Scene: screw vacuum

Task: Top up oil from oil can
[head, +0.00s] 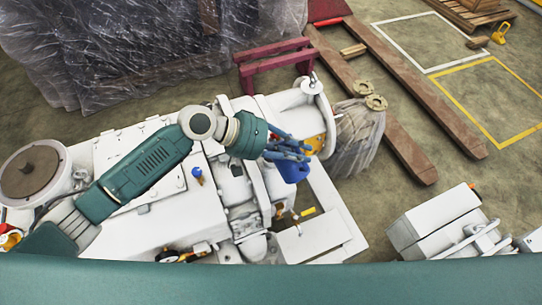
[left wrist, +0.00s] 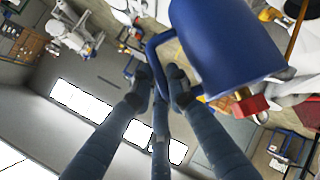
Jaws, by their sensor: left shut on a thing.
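A blue oil can (head: 292,171) hangs from my left gripper (head: 288,151) over the right end of the white vacuum pump machine (head: 140,208). In the left wrist view, the can (left wrist: 225,45) fills the top right, with its looped handle (left wrist: 152,45) between the fingers. My left gripper (left wrist: 160,82) is shut on that handle. The can looks tilted in the wrist view. Its spout and the oil filling opening cannot be made out. My right gripper is not in view.
A plastic-wrapped bundle (head: 358,137) stands just right of the can. A white box unit (head: 437,218) is at the lower right. A large wrapped block (head: 140,50) fills the upper left.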

